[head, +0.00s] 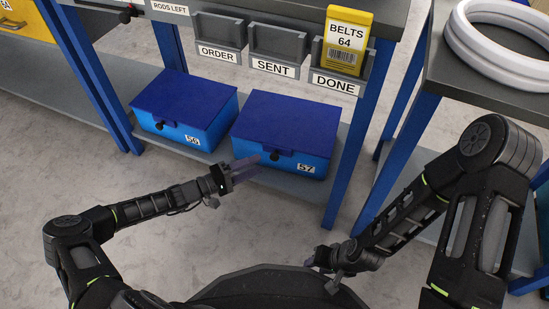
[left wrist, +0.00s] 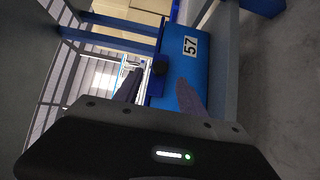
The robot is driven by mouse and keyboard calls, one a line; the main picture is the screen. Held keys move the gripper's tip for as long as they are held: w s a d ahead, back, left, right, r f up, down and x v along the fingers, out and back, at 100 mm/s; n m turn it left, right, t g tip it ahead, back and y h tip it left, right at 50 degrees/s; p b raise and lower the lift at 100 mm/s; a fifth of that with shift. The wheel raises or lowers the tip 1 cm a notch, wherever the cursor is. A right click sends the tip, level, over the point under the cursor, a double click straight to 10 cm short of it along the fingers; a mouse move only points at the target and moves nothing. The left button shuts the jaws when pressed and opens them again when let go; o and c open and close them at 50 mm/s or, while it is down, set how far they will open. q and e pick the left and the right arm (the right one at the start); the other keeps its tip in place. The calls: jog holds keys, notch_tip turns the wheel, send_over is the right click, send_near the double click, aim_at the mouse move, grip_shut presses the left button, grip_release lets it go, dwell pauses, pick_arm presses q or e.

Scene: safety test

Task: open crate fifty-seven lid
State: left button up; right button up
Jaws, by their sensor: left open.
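Crate 57 (head: 282,139) is a blue box with a darker blue lid (head: 288,119), on the lower shelf of the bench. The lid looks closed. A black knob (head: 274,156) is on its front, beside the 57 label. My left gripper (head: 249,168) is in front of the crate's lower left front, with its fingers pointing at it. In the left wrist view the fingers (left wrist: 158,95) are apart with nothing between them, and the black knob (left wrist: 160,68) shows just beyond them. My right gripper (head: 324,268) is low, near my body, away from the crate; its jaws are unclear.
Crate 56 (head: 185,106), also lidded, stands left of crate 57. Blue bench legs (head: 349,150) flank the shelf. White rings (head: 500,45) lie on the right table.

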aim_at(272, 159)
pick_arm(q)
jog(key=b+x, duration=0.2)
jog(key=x, duration=0.4)
jog(key=shift+w+d+f+b, duration=0.1)
jog(key=shift+d+f+b, duration=0.05)
jog(key=shift+d+b, duration=0.2)
jog(key=shift+w+d, duration=0.35)
jog(key=shift+d, duration=0.05)
grip_shut()
dwell(0.8)
